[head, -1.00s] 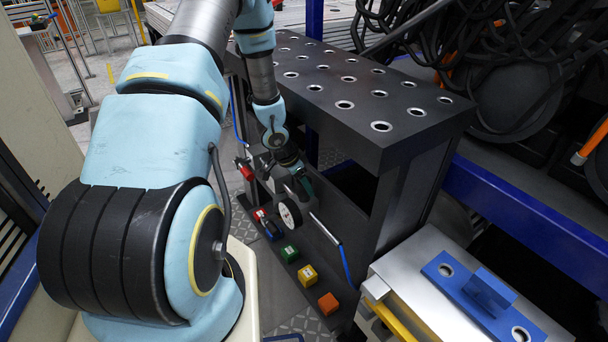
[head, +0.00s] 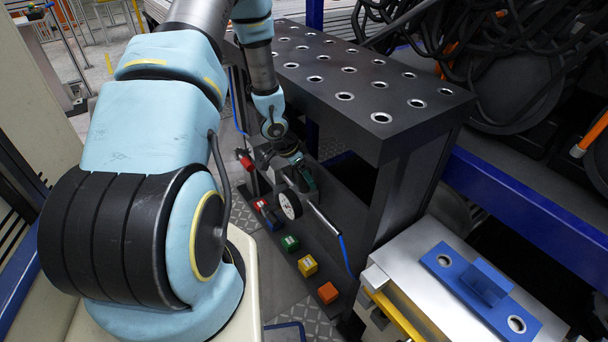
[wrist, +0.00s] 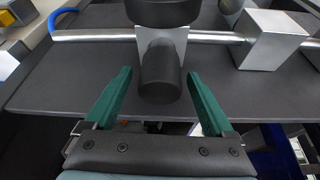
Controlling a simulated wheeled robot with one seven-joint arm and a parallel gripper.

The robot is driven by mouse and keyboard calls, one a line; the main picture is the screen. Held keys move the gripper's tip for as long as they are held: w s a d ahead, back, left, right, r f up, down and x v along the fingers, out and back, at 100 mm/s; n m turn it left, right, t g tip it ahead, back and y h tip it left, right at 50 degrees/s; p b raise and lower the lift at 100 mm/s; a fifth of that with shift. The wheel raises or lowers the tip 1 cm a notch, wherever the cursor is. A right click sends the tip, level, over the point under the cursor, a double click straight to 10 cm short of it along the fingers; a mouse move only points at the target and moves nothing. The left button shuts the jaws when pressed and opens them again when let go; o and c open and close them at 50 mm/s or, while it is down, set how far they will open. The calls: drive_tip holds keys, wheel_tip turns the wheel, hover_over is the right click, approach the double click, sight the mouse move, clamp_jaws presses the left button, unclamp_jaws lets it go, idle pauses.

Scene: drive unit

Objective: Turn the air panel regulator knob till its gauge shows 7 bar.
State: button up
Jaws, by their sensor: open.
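The regulator knob (wrist: 160,78) is a dark cylinder under a light metal block in the wrist view. My gripper (wrist: 160,85) is open, with one green finger on each side of the knob and a visible gap on both sides. The round white-faced gauge (head: 289,205) shows in the head view, tilted away, and its reading is too small to tell. In the wrist view only the dark back or rim of a round body (wrist: 162,10), likely the gauge, shows at the top. In the head view my gripper (head: 303,178) is beside the gauge and partly hides the knob.
A metal pipe (wrist: 95,35) runs across the panel to a silver block (wrist: 270,40). Red, green, yellow and orange blocks (head: 308,265) line the lower ledge. The dark perforated bench top (head: 340,80) overhangs the panel. A blue bracket (head: 480,290) lies on a cabinet at right.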

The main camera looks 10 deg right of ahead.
drive_tip(key=p+v, duration=0.3)
drive_tip(key=v, duration=0.7)
drive_tip(key=shift+a+r, duration=0.15)
drive_tip(key=shift+r, duration=0.2)
drive_tip(key=s+a+r+n+t+y, duration=0.2)
drive_tip(key=a+r+n+y, duration=0.3)
drive_tip(key=a+r, duration=0.65)
drive_tip(key=s+a+r+n+g+h, duration=0.1)
drive_tip(key=s+a+r+n+g, duration=0.1)
drive_tip(key=s+r+n, duration=0.5)
drive_tip(key=shift+s+r+n, duration=0.4)
drive_tip(key=shift+s+r, duration=0.25)
drive_tip(key=shift+s, duration=1.6)
